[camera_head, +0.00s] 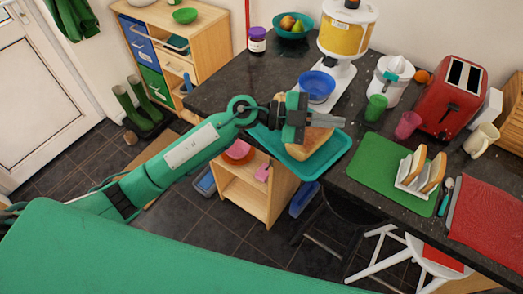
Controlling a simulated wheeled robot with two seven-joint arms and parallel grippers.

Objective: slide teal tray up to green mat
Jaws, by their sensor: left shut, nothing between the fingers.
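The teal tray (326,158) lies at the front edge of the dark counter, with a loaf of bread (298,151) on it. The green mat (370,167) lies flat to the right of the tray. A narrow strip of dark counter shows between them. My left gripper (328,120) is shut and empty. It reaches in from the left, over the tray and loaf in the picture, and hides part of both. I cannot tell whether it touches either. My right gripper is not in view.
A white toast rack (413,187) with toast stands on the mat. A green cup (375,108), a pink cup (408,125) and a red toaster (452,96) stand behind it. A blue bowl (317,86) on a yellow-and-white appliance is behind the tray. A red mat (487,226) lies right.

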